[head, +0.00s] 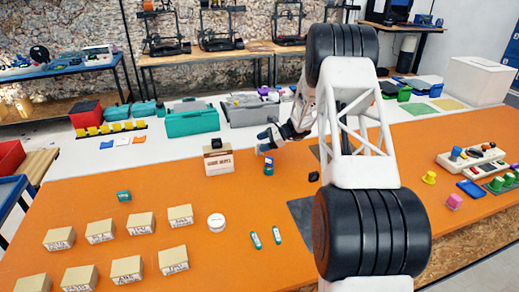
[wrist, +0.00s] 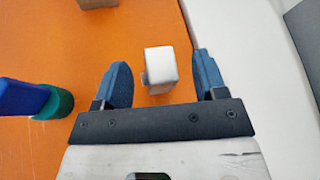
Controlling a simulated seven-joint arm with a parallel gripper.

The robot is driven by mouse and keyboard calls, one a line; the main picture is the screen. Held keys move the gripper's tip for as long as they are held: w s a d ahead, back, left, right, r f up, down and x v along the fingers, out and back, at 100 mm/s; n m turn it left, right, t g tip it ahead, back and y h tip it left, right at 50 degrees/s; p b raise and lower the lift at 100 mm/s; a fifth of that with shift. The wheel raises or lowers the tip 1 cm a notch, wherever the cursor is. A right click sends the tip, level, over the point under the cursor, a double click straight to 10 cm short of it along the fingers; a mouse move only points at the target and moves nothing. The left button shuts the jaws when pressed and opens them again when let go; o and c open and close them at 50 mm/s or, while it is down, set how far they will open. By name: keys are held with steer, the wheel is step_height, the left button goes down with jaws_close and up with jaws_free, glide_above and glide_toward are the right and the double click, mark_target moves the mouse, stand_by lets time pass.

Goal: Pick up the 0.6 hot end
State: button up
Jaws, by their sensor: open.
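My gripper (head: 265,142) is over the far edge of the orange table, seen from the side in the head view. In the wrist view my gripper (wrist: 161,64) is open, with one blue finger on each side of a small pale grey block (wrist: 161,66). There are gaps between the block and both fingers, and a small part sticks out at its left side. The block shows no readable label, so I cannot tell if it is the 0.6 hot end. I cannot make it out in the head view.
A blue and green item (wrist: 40,102) stands left of my fingers; it also shows in the head view (head: 268,167). A labelled carton (head: 219,162) stands left of my gripper. Several tan boxes (head: 125,268) fill the front left. A white round container (head: 216,223) stands nearby.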

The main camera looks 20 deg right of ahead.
steer(key=c, duration=1.1)
steer(key=shift+r, duration=0.1)
steer(key=shift+r, duration=4.9)
